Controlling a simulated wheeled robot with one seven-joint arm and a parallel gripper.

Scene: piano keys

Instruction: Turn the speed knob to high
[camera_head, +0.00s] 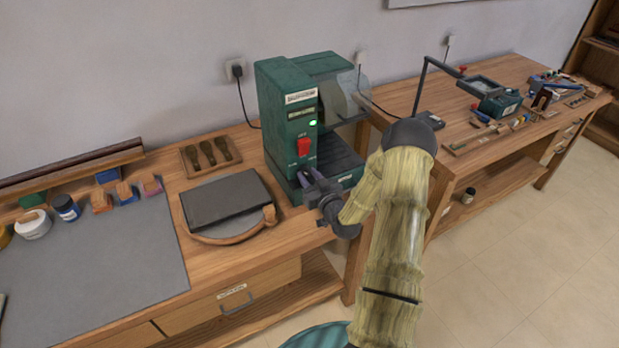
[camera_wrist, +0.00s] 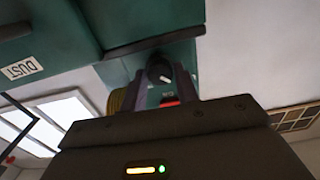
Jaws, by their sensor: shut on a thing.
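The green machine (camera_head: 274,95) stands at the back of the workbench. Its front panel has a lit green lamp (camera_head: 312,122) and a red switch (camera_head: 303,147). My gripper (camera_head: 308,177) is at the lower part of this panel, below the switch, and hides the knob in the head view. In the wrist view the dark round speed knob (camera_wrist: 160,70), with a pale pointer mark, sits between the two fingers of my gripper (camera_wrist: 159,74), which is shut on it. The red switch (camera_wrist: 169,102) shows just beside it. The markings around the knob are too small to read.
A dark slab (camera_head: 228,200) on a round-ended wooden board lies left of the machine. A wooden tray of brushes (camera_head: 190,162) is behind it. A clear shield (camera_head: 347,97) juts from the machine's right side. A second bench (camera_head: 475,95) with tools stands right.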

